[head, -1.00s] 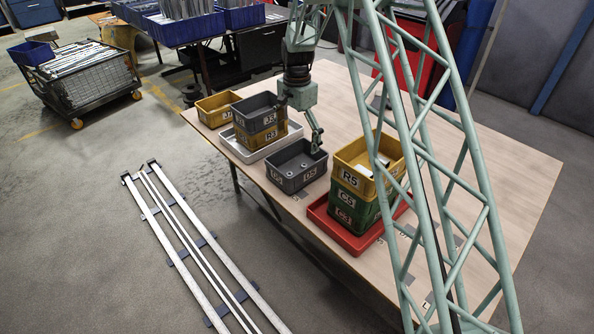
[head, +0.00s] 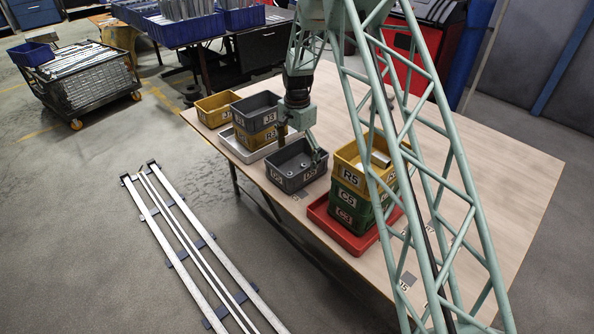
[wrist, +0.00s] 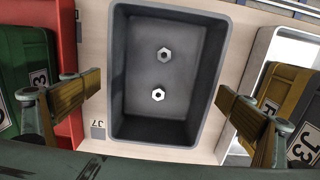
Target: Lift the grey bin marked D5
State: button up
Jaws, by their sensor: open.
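A grey bin (head: 297,183) with white labels on its outer walls stands on the table in the middle of the row; its marking is hard to read here but looks like D5. In the wrist view the bin (wrist: 124,125) is seen from above, with two hex nuts (wrist: 158,95) on its floor. My gripper (head: 300,145) is just above the bin. Its fingers are spread wide, one outside each long wall in the wrist view (wrist: 160,90), with a gap to the wall on both sides.
On the right a red tray (head: 318,212) holds a stack of a yellow bin (head: 350,168) over green ones. On the left a white tray (head: 240,153) holds a stack topped by another grey bin (head: 256,105). A yellow bin (head: 214,112) stands beyond. The table's right side is largely clear.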

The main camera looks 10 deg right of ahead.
aim_at(297, 171)
jog(key=shift+f, duration=0.1)
dwell(0.3)
jog(key=shift+w+f+b, duration=0.15)
jog(key=shift+f+b, duration=0.65)
jog(key=shift+f, duration=1.75)
jog(key=c, duration=0.8)
